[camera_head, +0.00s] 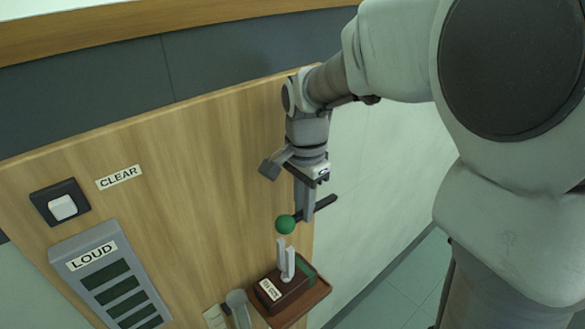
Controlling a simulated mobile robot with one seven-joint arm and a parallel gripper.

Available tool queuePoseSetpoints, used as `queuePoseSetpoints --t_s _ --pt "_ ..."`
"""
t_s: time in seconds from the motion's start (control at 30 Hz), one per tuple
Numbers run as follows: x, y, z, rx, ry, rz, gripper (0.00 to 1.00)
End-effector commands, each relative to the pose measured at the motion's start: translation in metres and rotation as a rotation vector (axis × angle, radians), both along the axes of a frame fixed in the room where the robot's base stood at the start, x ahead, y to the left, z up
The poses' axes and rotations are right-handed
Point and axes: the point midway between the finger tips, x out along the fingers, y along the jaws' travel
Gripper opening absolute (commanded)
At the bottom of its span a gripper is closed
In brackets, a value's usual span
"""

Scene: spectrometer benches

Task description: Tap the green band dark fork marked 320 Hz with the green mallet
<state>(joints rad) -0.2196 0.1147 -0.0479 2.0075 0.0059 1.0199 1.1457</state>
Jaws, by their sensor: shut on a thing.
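My gripper (304,212) points down and is shut on the dark handle of the green mallet (285,224). The mallet's round green head is at the left end of the handle, just above a fork in the picture. This fork (287,262) has two pale grey upright prongs and stands on a dark brown box. The box has a green strip on its right side and a small white label whose text is too small to read. I cannot tell whether the mallet head touches the prongs; a small gap seems to show.
The box sits on a reddish-brown shelf (318,293) by the wooden panel's right edge. A grey rounded piece (238,302) stands left of it. A LOUD display (112,278) with several dark bars and a white button (63,207) beside a CLEAR label are at left.

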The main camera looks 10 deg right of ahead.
Motion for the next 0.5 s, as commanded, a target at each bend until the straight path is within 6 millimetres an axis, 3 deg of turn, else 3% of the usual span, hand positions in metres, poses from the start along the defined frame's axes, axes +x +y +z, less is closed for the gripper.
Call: queuePoseSetpoints --t_s 0.1,0.5 --pt "0.0001 0.0001 -0.011 0.0 0.0 0.0 0.0" --pt "0.0001 0.0 -0.0157 0.0 0.0 0.0 0.0"
